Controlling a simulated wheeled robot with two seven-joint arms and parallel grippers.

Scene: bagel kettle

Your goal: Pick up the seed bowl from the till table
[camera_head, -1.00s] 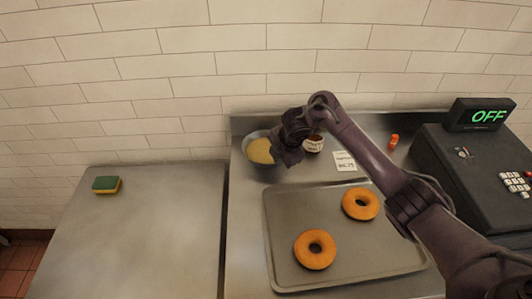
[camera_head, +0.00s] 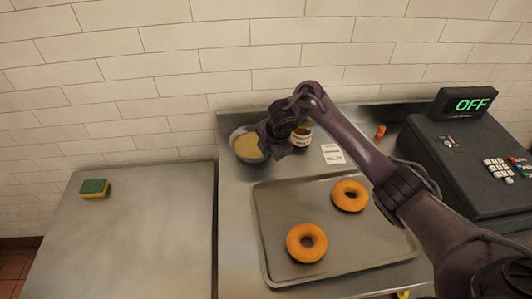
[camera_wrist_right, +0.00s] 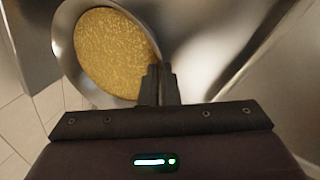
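The seed bowl (camera_head: 246,144) is a grey metal bowl of yellowish seeds at the back left of the till table (camera_head: 232,215), partly hidden by my right gripper. My right gripper (camera_head: 271,145) is at the bowl's right side. In the right wrist view, the seed bowl (camera_wrist_right: 108,50) shows large at upper left. The fingers of my right gripper (camera_wrist_right: 161,84) are close together there, with the bowl's rim between them. I cannot tell whether the bowl is clear of the table. My left gripper is not in view.
A tray (camera_head: 264,230) with two bagels lies in front of the bowl. The till (camera_head: 465,170) is at far right. A sponge (camera_head: 95,188) lies on the otherwise clear left table (camera_head: 140,230).

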